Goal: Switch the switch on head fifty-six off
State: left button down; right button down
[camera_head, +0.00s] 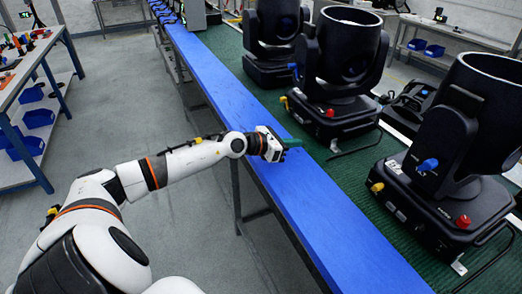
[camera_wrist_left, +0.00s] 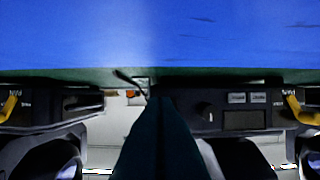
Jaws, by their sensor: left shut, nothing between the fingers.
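Three black moving heads stand in a row on a green surface: a near one (camera_head: 420,205), a middle one (camera_head: 338,120) and a far one (camera_head: 268,70). I cannot read which is fifty-six. The near head has a blue knob (camera_head: 428,165), a red knob (camera_head: 463,222) and a yellow one (camera_head: 377,187). My left gripper (camera_head: 290,143) is shut and empty over the blue strip, apart from the middle head. In the left wrist view its dark fingers (camera_wrist_left: 160,130) cover part of the black bases. A base panel (camera_wrist_left: 240,117) shows there with a dark display. My right gripper is out of view.
The long blue strip (camera_head: 225,85) runs along the front of the heads. A black cable (camera_head: 355,150) lies near the middle head. A bench with blue bins (camera_head: 38,117) stands at the left. The grey floor between is clear.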

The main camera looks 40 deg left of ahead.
pick_arm(q)
jog(key=shift+s+a, duration=0.3)
jog(key=shift+s, duration=0.4)
jog(key=shift+a+f+b, duration=0.15)
jog(key=shift+f+b, duration=0.05)
jog(key=shift+b, duration=0.2)
jog(key=shift+s+a+b, duration=0.35)
jog(key=shift+s+b, duration=0.1)
jog(key=shift+s, duration=0.15)
jog(key=shift+b+v, duration=0.45)
jog(key=shift+v, duration=0.7)
jog(key=shift+s, duration=0.4)
jog(key=shift+s+a, duration=0.15)
jog(key=shift+s, duration=0.15)
jog(key=shift+s+a+r, duration=0.2)
jog(key=shift+s+r, duration=0.05)
jog(key=shift+s, duration=0.3)
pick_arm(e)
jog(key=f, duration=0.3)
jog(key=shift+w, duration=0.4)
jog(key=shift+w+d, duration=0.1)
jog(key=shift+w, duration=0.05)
